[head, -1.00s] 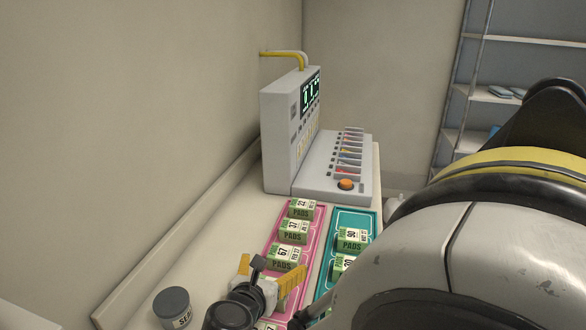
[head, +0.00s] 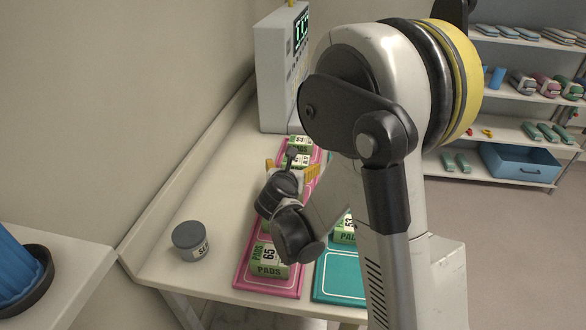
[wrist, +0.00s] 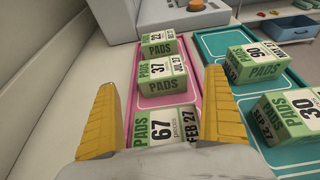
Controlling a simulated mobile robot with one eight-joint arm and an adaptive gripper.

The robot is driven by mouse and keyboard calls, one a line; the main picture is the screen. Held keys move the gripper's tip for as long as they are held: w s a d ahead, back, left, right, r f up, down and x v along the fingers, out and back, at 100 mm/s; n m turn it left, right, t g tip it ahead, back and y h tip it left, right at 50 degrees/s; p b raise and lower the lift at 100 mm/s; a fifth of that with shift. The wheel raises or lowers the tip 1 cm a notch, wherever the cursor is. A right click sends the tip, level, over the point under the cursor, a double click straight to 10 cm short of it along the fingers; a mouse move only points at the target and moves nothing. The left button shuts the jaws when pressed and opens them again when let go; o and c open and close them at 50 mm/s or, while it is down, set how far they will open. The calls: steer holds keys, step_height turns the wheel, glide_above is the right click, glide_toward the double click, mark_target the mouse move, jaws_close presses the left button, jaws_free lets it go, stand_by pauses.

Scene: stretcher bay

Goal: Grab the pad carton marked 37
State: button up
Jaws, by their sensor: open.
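The pad carton marked 37 (wrist: 163,78) is a green and white box on the pink tray (wrist: 194,85). In the wrist view it stands upright just beyond my fingers, between the carton marked 22 (wrist: 161,45) and the carton marked 67 (wrist: 166,128). My gripper (wrist: 160,82) is open, its yellow fingers to the left and right of the row, with carton 67 low between them. No carton is gripped. In the head view my gripper (head: 292,171) is over the pink tray, and carton 37 (head: 300,159) shows partly behind it.
A teal tray (head: 338,284) with more pad cartons lies to the right of the pink tray. Carton 65 (head: 268,262) is at the pink tray's near end. A grey jar (head: 190,240) stands to the left. A grey machine (head: 272,70) stands at the back.

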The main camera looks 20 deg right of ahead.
steer(key=b+x, duration=0.2)
steer(key=x, duration=0.4)
steer(key=shift+s+d+f, duration=0.1)
steer(key=shift+s+f, duration=0.05)
steer(key=shift+s, duration=0.1)
steer(key=c, duration=1.4)
